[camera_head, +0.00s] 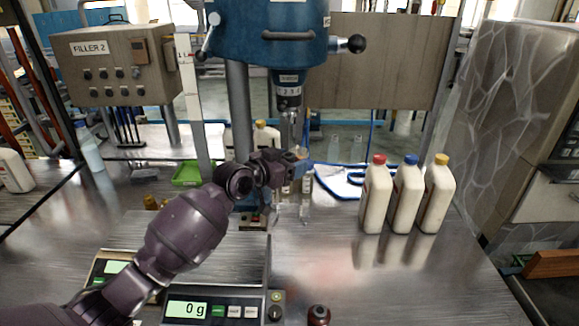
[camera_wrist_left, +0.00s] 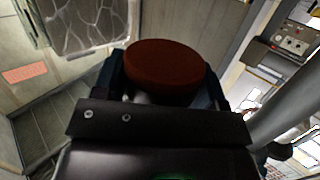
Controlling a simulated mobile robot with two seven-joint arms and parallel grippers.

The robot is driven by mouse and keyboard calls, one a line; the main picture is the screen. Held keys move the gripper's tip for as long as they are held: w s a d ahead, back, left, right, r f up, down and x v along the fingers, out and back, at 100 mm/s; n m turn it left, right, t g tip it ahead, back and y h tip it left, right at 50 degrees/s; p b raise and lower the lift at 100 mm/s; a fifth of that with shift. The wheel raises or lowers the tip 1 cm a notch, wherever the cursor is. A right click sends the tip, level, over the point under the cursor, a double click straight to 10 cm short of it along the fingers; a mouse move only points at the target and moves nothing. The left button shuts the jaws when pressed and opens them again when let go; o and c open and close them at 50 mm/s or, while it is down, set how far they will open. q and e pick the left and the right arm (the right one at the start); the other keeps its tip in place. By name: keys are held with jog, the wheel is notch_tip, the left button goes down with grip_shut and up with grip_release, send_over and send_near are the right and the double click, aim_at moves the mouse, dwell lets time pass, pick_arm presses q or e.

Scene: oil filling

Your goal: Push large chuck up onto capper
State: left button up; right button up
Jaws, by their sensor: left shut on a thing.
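The capper (camera_head: 270,35) is a blue machine head on a grey column, with a grey spindle (camera_head: 288,88) pointing down. My left gripper (camera_head: 290,165) is just below this spindle. In the left wrist view, my left gripper (camera_wrist_left: 162,88) is shut on a round thing with a flat dark red-brown face, which I take to be the large chuck (camera_wrist_left: 163,66). In the head view, the grip is small and partly hidden by my wrist, and I cannot tell whether the chuck touches the spindle. My right gripper is not in view.
Three white bottles with red (camera_head: 377,195), blue (camera_head: 405,195) and yellow (camera_head: 436,195) caps stand to the right. A scale (camera_head: 225,308) reading 0 g is at the front, and a red-brown knob-like thing (camera_head: 318,315) is beside it. The control box (camera_head: 112,65) is at left.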

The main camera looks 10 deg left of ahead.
pick_arm(q)
jog(key=w, duration=0.1)
jog(key=b, duration=0.1)
jog(key=w+b, duration=0.1)
jog(key=shift+w+a+f, duration=0.25)
jog(key=shift+w, duration=0.05)
jog(key=w+a+b, duration=0.2)
jog(key=w+b, duration=0.4)
jog(key=w, duration=0.3)
jog(key=shift+r, duration=0.45)
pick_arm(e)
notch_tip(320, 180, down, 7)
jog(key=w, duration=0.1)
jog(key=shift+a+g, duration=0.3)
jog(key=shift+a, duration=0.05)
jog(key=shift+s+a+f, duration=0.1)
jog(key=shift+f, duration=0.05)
pick_arm(q)
jog(key=shift+r, duration=0.2)
jog(key=shift+r, duration=0.65)
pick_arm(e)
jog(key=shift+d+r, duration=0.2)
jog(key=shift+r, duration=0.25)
